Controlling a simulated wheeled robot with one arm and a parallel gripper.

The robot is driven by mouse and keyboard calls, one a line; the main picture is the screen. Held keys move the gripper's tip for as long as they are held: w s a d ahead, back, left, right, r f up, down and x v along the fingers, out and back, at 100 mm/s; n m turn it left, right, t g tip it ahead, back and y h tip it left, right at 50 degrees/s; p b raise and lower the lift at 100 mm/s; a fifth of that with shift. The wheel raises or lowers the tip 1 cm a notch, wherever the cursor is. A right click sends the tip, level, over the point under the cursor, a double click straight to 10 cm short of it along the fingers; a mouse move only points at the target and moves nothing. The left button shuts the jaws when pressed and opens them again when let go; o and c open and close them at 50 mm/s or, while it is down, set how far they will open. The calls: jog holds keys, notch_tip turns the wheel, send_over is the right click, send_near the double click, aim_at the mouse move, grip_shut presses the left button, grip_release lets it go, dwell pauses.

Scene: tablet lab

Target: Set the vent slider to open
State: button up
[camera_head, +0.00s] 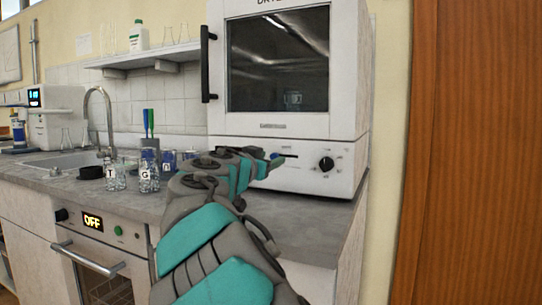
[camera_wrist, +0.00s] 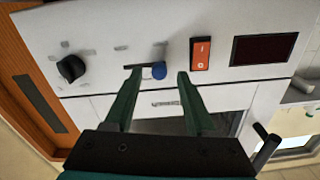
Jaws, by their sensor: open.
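The vent slider is a small blue knob (camera_wrist: 159,71) in a short dark horizontal slot (camera_wrist: 138,67) on the white control panel of the drying oven (camera_head: 350,80). In the wrist view the knob sits at the right end of the slot; that view is turned over. In the head view the knob (camera_head: 274,156) shows at the slot's left end. My gripper (camera_wrist: 159,75) is open, with dark green fingers on either side of the knob and a visible gap to it. I cannot tell how far the fingertips are from the panel.
On the same panel are a black round dial (camera_wrist: 70,68), an orange rocker switch (camera_wrist: 200,53) and a dark display (camera_wrist: 263,49). The oven has a black door handle (camera_head: 208,63). Glass jars (camera_head: 148,178) stand on the counter left of my arm.

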jog(key=shift+w+d, duration=0.25)
jog(key=shift+w, duration=0.35)
grip_shut()
dwell(1.1)
